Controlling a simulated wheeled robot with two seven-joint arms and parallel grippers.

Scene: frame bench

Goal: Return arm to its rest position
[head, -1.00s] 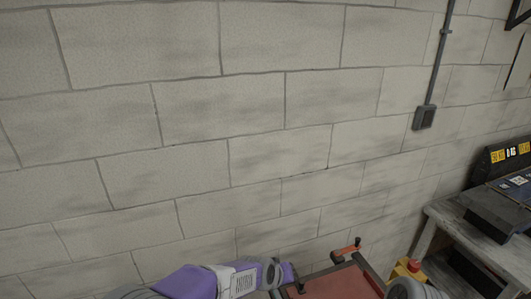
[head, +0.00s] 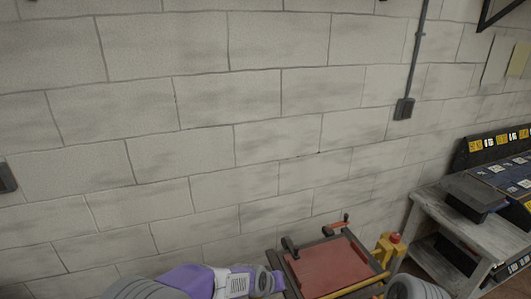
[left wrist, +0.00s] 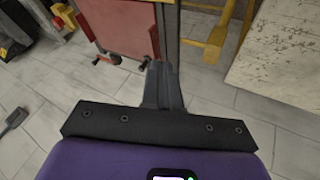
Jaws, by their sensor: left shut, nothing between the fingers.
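My left arm comes in at the bottom of the head view, with a purple forearm and a grey wrist (head: 264,281) beside the red-panelled frame. In the left wrist view my left gripper (left wrist: 164,78) shows as two dark fingers pressed together, with nothing between them. It points toward the dark rail at the edge of the red panel (left wrist: 115,22); I cannot tell the gap between them. My right gripper is not in view.
The red panel (head: 330,266) sits in a dark frame with handles, beside a yellow post with a red button (head: 395,238). A grey workbench (head: 470,226) with dark bins stands at the right. A block wall is behind. Tiled floor (left wrist: 60,90) shows in the wrist view.

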